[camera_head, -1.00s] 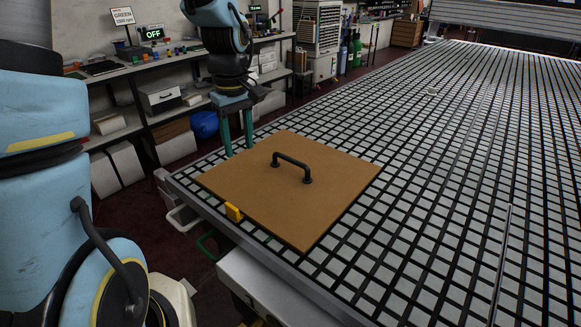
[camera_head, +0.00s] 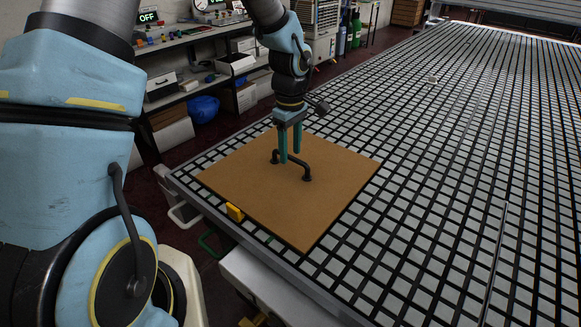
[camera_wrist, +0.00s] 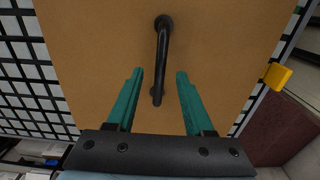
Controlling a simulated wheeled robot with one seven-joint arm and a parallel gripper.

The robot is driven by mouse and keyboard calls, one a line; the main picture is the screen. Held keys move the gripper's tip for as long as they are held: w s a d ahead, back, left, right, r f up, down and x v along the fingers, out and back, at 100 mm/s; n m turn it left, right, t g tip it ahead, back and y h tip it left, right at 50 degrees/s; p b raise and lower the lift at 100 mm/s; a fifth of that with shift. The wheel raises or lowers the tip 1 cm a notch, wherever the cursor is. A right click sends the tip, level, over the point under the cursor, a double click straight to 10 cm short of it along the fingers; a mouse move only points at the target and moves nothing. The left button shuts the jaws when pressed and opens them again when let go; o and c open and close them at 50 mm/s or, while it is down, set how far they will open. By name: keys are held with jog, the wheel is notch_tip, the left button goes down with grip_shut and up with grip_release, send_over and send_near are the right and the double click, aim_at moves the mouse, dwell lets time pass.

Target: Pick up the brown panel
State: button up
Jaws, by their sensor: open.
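The brown panel (camera_head: 310,214) lies flat on the grid table near its front left corner. A black bar handle (camera_head: 294,163) stands on the panel's top. The panel (camera_wrist: 90,40) fills most of that view. I cannot tell how far the fingertips are above the panel.
A cluttered workbench (camera_head: 185,85) stands behind on the left.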

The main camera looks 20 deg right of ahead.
aim_at(290, 163)
jog(key=shift+f+p, duration=0.3)
jog(key=shift+f, duration=1.2)
grip_shut()
